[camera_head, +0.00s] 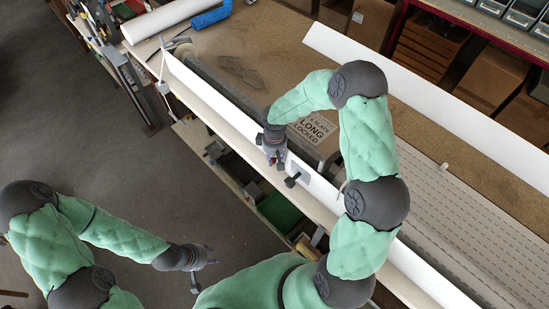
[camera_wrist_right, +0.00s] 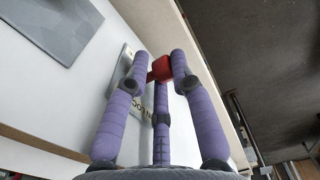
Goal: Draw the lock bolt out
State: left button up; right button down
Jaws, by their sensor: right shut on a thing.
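The lock bolt appears to be the small red piece (camera_wrist_right: 161,68) between my purple fingertips in the right wrist view. My right gripper (camera_wrist_right: 161,72) is shut on it, beside a white rail (camera_wrist_right: 75,95). A plate with partly hidden lettering (camera_wrist_right: 133,95) lies just behind the fingers. In the head view my right gripper (camera_head: 275,160) is at the white rail's edge, and the bolt is too small to make out there. How far the bolt sits in its hole is hidden. My left gripper (camera_head: 206,262) is out over the floor, with its fingers spread and empty.
A dark knob (camera_head: 292,181) sticks out beside the right gripper. A sign reading "LONG LOCKED" (camera_head: 314,127) lies on the bench (camera_head: 270,55). Slatted grey panels (camera_head: 450,215) lie at the right. A green bin (camera_head: 280,212) is below the bench. The grey floor (camera_head: 120,160) is clear at the left.

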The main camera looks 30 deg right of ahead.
jog(key=shift+s+a+f+b, duration=0.1)
jog(key=shift+s+a+b, duration=0.2)
jog(key=shift+a, duration=0.3)
jog(key=shift+s+a+b, duration=0.15)
jog(key=shift+a+b, duration=0.25)
jog(key=shift+a, duration=0.2)
jog(key=c, duration=1.4)
grip_release()
jog(key=shift+o, duration=1.2)
jog(key=shift+s, duration=0.1)
notch_tip(320, 180, up, 12)
jog(key=shift+a, duration=0.2)
